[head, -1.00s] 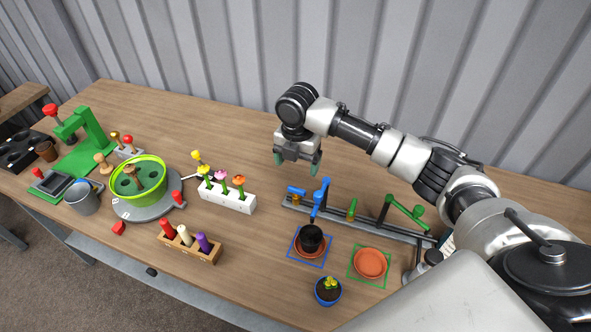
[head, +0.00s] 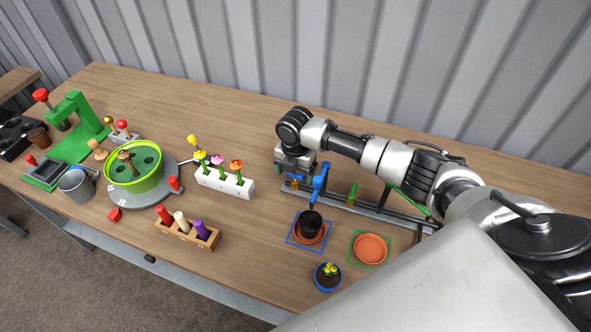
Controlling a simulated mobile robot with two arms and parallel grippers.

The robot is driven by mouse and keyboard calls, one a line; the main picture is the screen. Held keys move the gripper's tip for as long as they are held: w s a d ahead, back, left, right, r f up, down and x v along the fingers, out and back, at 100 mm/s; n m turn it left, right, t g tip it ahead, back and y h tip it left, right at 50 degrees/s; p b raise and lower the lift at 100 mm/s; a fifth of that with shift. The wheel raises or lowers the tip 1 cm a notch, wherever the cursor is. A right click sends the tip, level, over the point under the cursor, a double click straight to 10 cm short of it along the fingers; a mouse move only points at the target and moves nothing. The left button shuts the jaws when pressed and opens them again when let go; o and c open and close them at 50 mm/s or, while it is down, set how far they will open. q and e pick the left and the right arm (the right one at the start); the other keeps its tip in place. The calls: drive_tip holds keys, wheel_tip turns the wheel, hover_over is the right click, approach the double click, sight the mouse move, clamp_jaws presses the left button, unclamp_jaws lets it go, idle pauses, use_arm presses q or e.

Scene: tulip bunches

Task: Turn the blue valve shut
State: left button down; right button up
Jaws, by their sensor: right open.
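The blue valve (head: 291,188) sits at the left end of a grey pipe rail, with a tall blue spout (head: 319,184) just to its right. My right gripper (head: 294,177) is open and points down directly over the blue valve, low and close to it. The gripper hides part of the valve, and I cannot tell whether the fingers touch it. The blue spout reaches over a black pot (head: 310,222), which stands in a terracotta saucer within a blue square outline. My left gripper is not in view.
A green valve assembly (head: 351,195) is farther right on the rail (head: 370,211), partly behind my arm. An empty terracotta saucer (head: 371,247) and a blue pot with a yellow flower (head: 327,275) are in front. A white block with tulips (head: 224,184) stands to the left.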

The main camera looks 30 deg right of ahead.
drive_tip(key=shift+f, duration=0.2)
drive_tip(key=shift+c, duration=0.2)
drive_tip(key=c, duration=0.9)
